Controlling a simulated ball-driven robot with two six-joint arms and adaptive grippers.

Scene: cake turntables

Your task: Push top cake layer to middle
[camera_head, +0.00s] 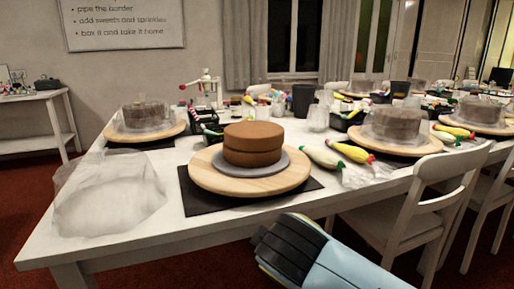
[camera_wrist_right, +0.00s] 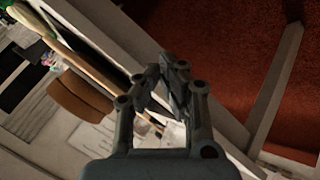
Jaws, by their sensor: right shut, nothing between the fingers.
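The top cake layer (camera_head: 254,135) is a brown disc resting on the bottom cake layer (camera_head: 252,158). Their sides look nearly in line from here, so any small offset is hard to tell. Both sit on a grey board (camera_head: 282,168) on a round wooden turntable (camera_head: 206,174). The brown cake (camera_wrist_right: 78,100) also shows, tilted, in the right wrist view. My right gripper (camera_wrist_right: 172,70) is shut and empty, apart from the cake in that view. In the head view, my right arm is low in front of the table, its fingers not visible. My left gripper is not in view.
A black mat (camera_head: 190,205) lies under the turntable. A crumpled clear bag (camera_head: 108,197) is at the table's left. Piping bags (camera_head: 347,151) lie right of the cake. A white chair (camera_head: 395,200) stands at the right front edge. Wrapped cakes stand behind.

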